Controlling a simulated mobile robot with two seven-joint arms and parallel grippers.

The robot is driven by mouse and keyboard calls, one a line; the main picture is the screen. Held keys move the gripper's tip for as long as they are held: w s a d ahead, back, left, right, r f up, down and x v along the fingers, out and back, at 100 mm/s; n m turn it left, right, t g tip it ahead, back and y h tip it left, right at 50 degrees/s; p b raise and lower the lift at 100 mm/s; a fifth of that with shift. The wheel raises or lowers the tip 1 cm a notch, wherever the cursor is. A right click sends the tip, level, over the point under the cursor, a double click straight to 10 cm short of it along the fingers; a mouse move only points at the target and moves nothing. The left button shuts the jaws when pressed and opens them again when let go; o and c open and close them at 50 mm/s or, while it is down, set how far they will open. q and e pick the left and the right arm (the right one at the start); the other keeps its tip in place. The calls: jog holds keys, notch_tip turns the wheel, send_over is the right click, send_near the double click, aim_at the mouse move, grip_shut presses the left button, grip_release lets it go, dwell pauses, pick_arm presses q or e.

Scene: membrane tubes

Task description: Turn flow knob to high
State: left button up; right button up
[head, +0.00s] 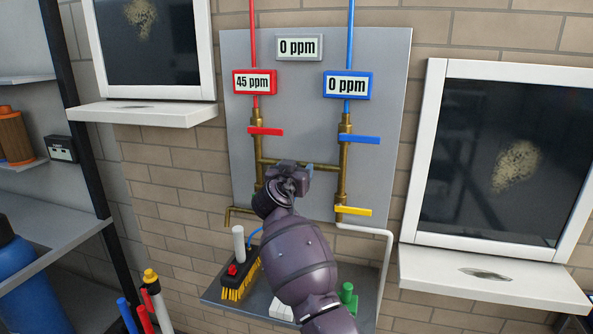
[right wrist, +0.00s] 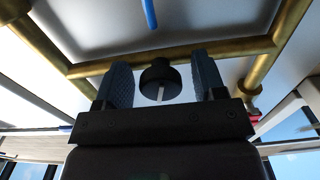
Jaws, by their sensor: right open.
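The flow knob (right wrist: 160,82) is a round black knob with a white pointer line, seen in the right wrist view in front of the brass pipework. My right gripper (right wrist: 162,72) is open, with one finger on each side of the knob and a visible gap on both sides. In the head view, my right gripper (head: 291,170) is at the brass cross pipe (head: 318,166) on the grey panel (head: 298,110), and it hides the knob there. My left gripper is not in view.
A red lever (head: 266,131), a blue lever (head: 360,140) and a yellow lever (head: 353,211) stick out from the brass pipes near my gripper. Displays read 45 ppm (head: 253,83) and 0 ppm (head: 347,86). A brush (head: 240,281) stands on the shelf below.

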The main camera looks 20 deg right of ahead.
jog(key=shift+c, duration=0.2)
jog(key=c, duration=0.9)
jog(key=shift+o, duration=0.2)
